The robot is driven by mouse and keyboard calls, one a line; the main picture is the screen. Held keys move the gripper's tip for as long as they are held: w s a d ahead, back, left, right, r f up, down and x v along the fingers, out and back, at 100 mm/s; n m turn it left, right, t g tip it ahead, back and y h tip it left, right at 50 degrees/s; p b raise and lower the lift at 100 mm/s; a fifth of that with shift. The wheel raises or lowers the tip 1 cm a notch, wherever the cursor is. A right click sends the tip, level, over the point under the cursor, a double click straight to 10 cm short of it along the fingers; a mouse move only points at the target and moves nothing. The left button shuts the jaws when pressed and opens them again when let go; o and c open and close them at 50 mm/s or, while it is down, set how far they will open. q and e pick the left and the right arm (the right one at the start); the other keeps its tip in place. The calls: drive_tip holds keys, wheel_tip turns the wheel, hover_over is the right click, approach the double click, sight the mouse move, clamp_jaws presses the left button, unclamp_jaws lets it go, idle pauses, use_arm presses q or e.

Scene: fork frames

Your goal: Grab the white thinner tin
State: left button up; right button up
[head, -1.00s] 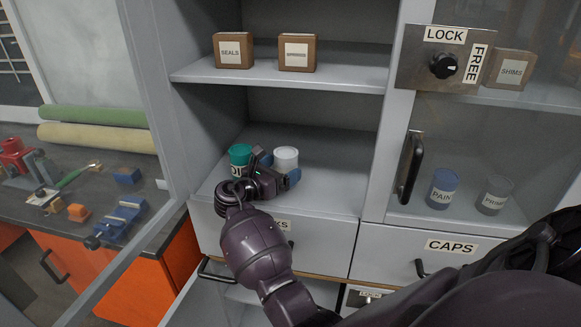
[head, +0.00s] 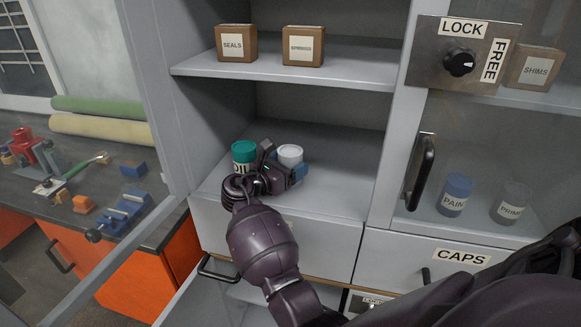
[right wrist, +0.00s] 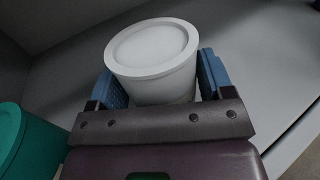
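The white tin (head: 290,155) stands upright on the cabinet's lower shelf, right of a green-lidded tin (head: 243,152). Its front is partly hidden by my right gripper (head: 285,167). In the right wrist view, the white tin (right wrist: 152,52) sits between the two blue finger pads of my right gripper (right wrist: 162,82). The fingers are spread on either side of it. The pads are close to its sides, and firm contact cannot be made out. My left gripper is not in view.
The green tin (right wrist: 25,145) is close to my right gripper's left side. An upper shelf (head: 285,72) with two boxes lies above. A glass door (head: 150,130) stands open at the left. An open drawer (head: 225,300) juts out below. The lower shelf is clear to the right.

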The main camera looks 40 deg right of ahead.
drive_tip(key=c, duration=0.8)
